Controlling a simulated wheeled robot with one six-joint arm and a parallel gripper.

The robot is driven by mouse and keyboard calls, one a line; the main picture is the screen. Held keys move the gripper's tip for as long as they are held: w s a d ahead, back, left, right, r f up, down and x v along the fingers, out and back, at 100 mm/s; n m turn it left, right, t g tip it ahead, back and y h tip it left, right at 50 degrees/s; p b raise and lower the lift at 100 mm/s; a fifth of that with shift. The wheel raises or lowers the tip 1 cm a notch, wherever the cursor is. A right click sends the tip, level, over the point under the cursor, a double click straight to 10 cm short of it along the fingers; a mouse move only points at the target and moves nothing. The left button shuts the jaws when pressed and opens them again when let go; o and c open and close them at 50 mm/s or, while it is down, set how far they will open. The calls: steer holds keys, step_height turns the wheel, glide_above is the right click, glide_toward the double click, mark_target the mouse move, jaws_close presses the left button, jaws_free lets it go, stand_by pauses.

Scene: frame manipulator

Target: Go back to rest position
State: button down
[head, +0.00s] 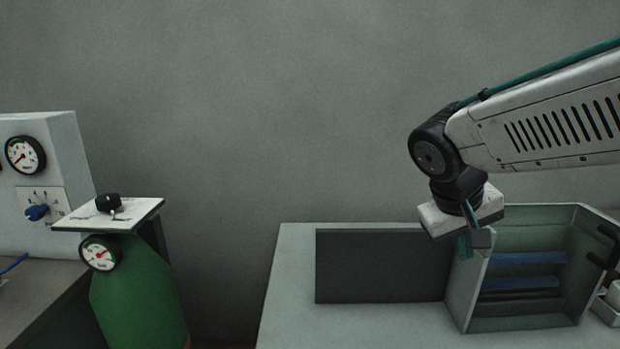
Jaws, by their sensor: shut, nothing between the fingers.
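My gripper (470,252) hangs from my arm on the right side of the head view, pointing down. Its fingers are shut and hold nothing. It is in front of the left wall of a grey open-fronted box (470,300), near its upper left edge. I cannot tell whether it touches the box. My arm comes in from the right edge, above the box.
The box stands on a light table (285,300), with blue bars (525,258) inside. A dark panel (380,266) is left of it. At left are a green cylinder (135,300) with a gauge and a grey control cabinet (65,150). The space above the panel is clear.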

steer(key=s+f+y, duration=0.2)
steer(key=s+y, duration=0.2)
steer(key=s, duration=1.3)
steer(key=shift+s+f+m+g+y, duration=0.3)
steer(key=shift+s+f+g, duration=0.05)
steer(key=shift+g, duration=0.05)
steer(key=shift+a, duration=0.1)
stand_by(0.6)
